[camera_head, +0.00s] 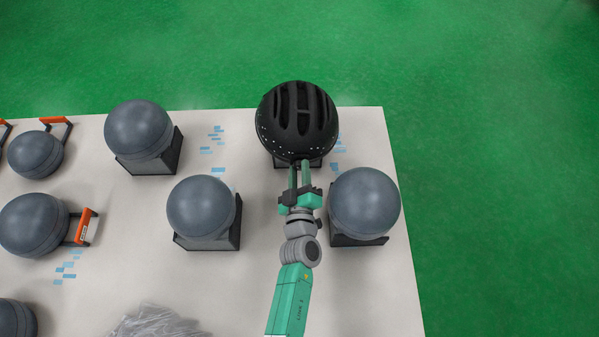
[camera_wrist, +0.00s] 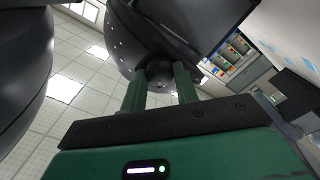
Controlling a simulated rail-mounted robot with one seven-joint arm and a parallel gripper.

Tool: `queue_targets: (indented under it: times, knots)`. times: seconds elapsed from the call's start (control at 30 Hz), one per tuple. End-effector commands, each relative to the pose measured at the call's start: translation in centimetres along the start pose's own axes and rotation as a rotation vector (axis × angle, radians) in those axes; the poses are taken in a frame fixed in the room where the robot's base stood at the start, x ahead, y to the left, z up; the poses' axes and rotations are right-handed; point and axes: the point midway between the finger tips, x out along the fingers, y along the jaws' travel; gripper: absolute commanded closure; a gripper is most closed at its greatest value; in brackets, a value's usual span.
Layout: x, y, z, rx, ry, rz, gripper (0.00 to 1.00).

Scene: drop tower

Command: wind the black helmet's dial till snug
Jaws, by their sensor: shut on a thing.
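The black helmet (camera_head: 297,118) sits on a dark stand (camera_head: 313,162) near the far right of the white table. It has long vents on top and small pale dots along its lower edge. My gripper (camera_head: 299,166) reaches it from the near side, with both fingertips at the helmet's back lower edge. In the wrist view, my gripper's green fingers (camera_wrist: 162,90) are shut on a small dark round part, the dial (camera_wrist: 161,70), below the black helmet shell (camera_wrist: 122,45). The fingers hide much of the dial.
Grey spheres stand on dark bases: one close right of my gripper (camera_head: 364,202), one to its left (camera_head: 201,206), one further back left (camera_head: 138,130). Grey heads with orange-handled frames (camera_head: 85,227) lie far left. A clear plastic heap (camera_head: 155,322) is at the front.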

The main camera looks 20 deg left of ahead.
Motion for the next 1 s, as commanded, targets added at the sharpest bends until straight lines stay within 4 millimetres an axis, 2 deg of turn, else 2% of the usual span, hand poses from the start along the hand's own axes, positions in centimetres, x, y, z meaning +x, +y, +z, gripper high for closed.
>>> queue_targets:
  times: [0.57, 0.6, 0.7, 1.0]
  knots:
    - [0.04, 0.05, -0.11, -0.037, 0.003, 0.002, 0.93]
    - [0.04, 0.05, -0.11, -0.037, 0.003, 0.002, 0.68]
    - [0.04, 0.04, -0.1, -0.036, 0.002, 0.002, 0.49]
    - [-0.26, 0.06, -0.07, -0.036, 0.001, 0.001, 0.48]
